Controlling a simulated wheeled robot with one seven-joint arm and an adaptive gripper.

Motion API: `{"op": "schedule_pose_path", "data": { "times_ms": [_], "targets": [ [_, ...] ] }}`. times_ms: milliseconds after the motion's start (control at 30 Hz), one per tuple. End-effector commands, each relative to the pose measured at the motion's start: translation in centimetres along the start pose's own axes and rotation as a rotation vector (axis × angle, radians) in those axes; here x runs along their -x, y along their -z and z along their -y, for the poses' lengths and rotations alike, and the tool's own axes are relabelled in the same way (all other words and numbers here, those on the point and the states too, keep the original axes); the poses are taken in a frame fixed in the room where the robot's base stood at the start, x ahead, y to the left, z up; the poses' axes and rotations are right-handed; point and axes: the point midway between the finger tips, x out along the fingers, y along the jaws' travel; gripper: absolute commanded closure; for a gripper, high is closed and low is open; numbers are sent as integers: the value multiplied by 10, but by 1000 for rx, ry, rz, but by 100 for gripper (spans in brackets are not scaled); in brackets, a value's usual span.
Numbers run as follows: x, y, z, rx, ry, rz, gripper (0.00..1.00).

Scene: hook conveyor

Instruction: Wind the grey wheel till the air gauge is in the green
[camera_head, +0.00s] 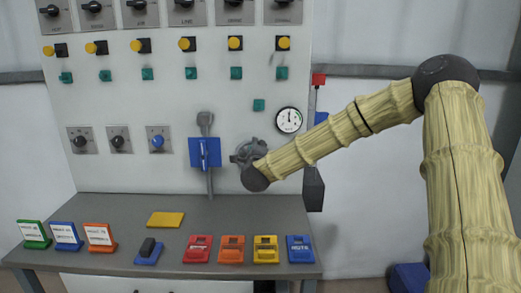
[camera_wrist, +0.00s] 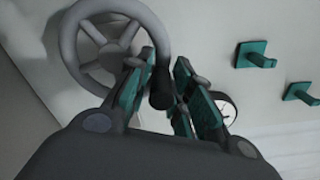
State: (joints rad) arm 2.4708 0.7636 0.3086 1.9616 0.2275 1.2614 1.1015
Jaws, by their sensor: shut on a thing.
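The grey wheel (camera_head: 241,152) is mounted on the white panel, partly hidden behind the end of my arm. In the wrist view the grey wheel (camera_wrist: 67,48) shows its rim and spokes at upper left. My gripper (camera_wrist: 161,82) has its teal-padded fingers on either side of the wheel's dark handle (camera_wrist: 162,92), shut on it at the rim's lower right. The air gauge (camera_head: 289,120) is a round white dial right of the wheel; its needle looks near upright, but any green band is too small to tell. My fingers partly cover the gauge (camera_wrist: 226,108) in the wrist view.
A blue plate with a lever (camera_head: 205,153) is left of the wheel. A red-topped post (camera_head: 318,80) stands on the right. Teal pegs (camera_wrist: 256,55) stick out right of my fingers. The grey bench (camera_head: 190,215) below carries several coloured blocks.

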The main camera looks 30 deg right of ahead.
Motion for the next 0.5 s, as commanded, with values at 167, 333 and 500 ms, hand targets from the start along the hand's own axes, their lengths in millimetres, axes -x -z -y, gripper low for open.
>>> {"op": "schedule_pose_path", "data": {
  "times_ms": [167, 333, 500],
  "targets": [
    [-3, -16, 10, 164, 18, 6, 100],
    [-3, -26, 7, 326, 18, 5, 100],
    [-2, -35, 3, 488, 19, 6, 100]
  ]
}}
